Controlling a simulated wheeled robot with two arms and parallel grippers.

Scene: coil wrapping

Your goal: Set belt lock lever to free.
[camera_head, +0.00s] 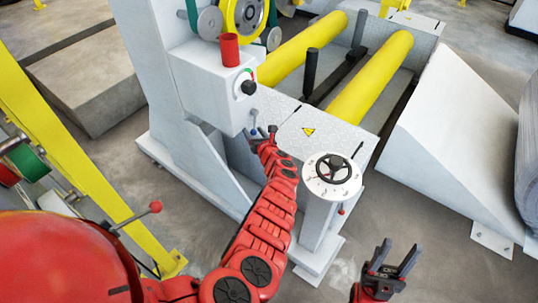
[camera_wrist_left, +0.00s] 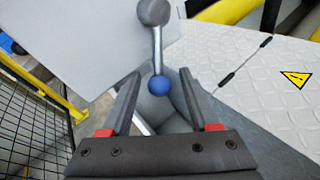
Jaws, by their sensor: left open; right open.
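A short metal lever with a blue ball end (camera_head: 254,133) hangs below the grey control box (camera_head: 212,98). In the left wrist view its grey round hub (camera_wrist_left: 153,12) is at the top and its rod runs down to the blue ball (camera_wrist_left: 159,86). I see no label naming it. My left gripper (camera_head: 261,132) is open at the lever; in the left wrist view the blue ball appears between its fingertips (camera_wrist_left: 159,76). I cannot tell whether they touch it. My right gripper (camera_head: 393,257) is open and empty at the lower right.
The control box carries a black knob (camera_head: 249,88) and a red cylinder (camera_head: 230,50). Yellow rollers (camera_head: 371,78) lie behind. A red-balled lever (camera_head: 155,206) and yellow frame are at left. Floor between pedestal and ramp is free.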

